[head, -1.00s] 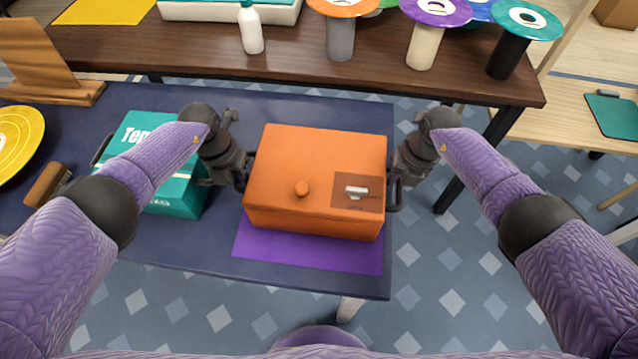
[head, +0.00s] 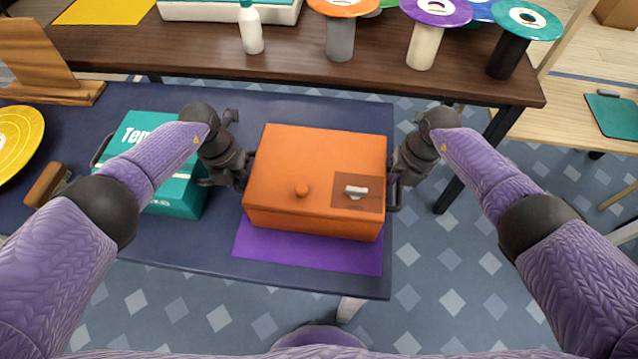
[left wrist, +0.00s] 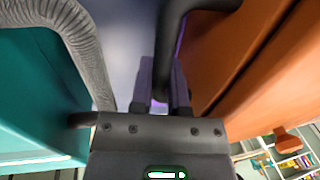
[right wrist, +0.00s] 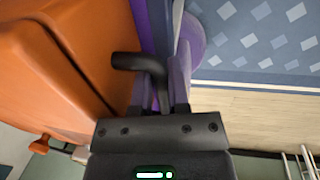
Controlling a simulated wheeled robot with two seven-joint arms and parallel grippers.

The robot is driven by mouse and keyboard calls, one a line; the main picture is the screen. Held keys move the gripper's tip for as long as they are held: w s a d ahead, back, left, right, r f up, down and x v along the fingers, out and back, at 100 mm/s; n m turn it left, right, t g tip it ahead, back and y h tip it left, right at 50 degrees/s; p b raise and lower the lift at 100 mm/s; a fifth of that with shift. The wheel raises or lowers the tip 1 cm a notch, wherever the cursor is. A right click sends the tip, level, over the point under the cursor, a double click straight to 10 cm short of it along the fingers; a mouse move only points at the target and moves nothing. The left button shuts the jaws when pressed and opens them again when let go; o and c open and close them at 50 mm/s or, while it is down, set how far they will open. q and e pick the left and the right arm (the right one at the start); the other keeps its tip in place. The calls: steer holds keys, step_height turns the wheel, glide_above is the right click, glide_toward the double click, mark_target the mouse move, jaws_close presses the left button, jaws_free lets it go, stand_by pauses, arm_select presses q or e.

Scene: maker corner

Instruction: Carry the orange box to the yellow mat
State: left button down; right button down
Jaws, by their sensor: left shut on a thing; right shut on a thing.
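The orange box (head: 318,160) has a round knob and a small white piece on a brown patch of its lid. It is over the purple mat (head: 310,252) on the dark blue table; I cannot tell whether it touches the mat. My left gripper (head: 243,180) is shut on the box's left handle, a dark bar in the left wrist view (left wrist: 172,40). My right gripper (head: 394,187) is shut on the right handle, also seen in the right wrist view (right wrist: 140,62). The yellow mat (head: 103,11) lies on the brown table at the far left, its visible part bare.
A teal box (head: 182,198) stands left of the orange box, close to my left arm. A brush (head: 47,186), yellow disc and wooden stand are further left. On the brown table (head: 290,65) are a white bottle (head: 250,30), a white-and-teal case and several disc-topped stands.

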stand_by(0.4)
